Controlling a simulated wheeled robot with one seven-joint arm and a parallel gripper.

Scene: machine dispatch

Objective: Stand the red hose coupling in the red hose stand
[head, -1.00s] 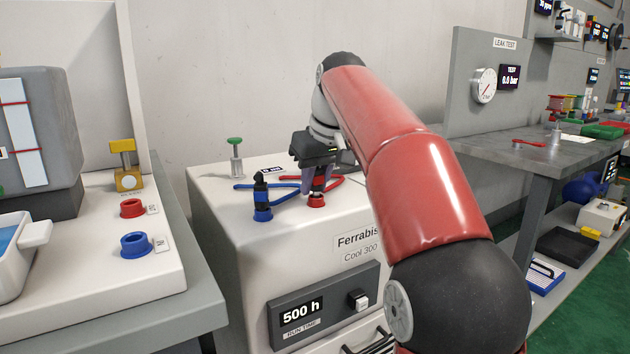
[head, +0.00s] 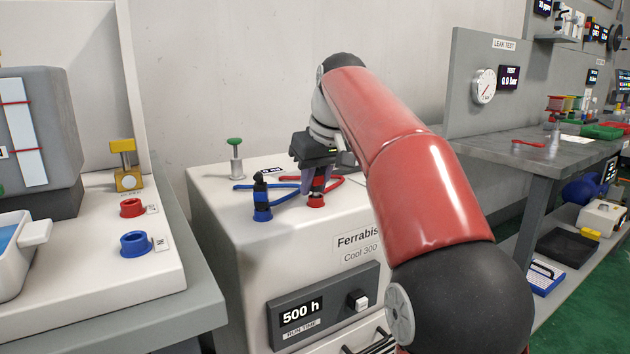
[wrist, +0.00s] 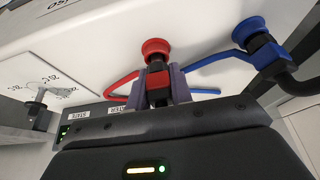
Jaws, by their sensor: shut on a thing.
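The red hose coupling (wrist: 158,80) is a dark upright piece with a red band, joined to a red hose. It meets the red port (head: 316,201) on top of the white machine; whether it is still seated there I cannot tell. My gripper (head: 318,184) points down over that port, its purple fingers shut on the coupling, one on each side in the wrist view (wrist: 159,88). A red ring-shaped holder (head: 132,208), apparently the red hose stand, sits empty on the white-topped bench at the left.
A blue coupling (head: 261,193) stands in a blue port (head: 263,214) close left of my gripper, its blue hose near my fingers. A green-topped post (head: 235,157) stands behind. A blue ring holder (head: 136,244) and a yellow block (head: 126,165) flank the red holder.

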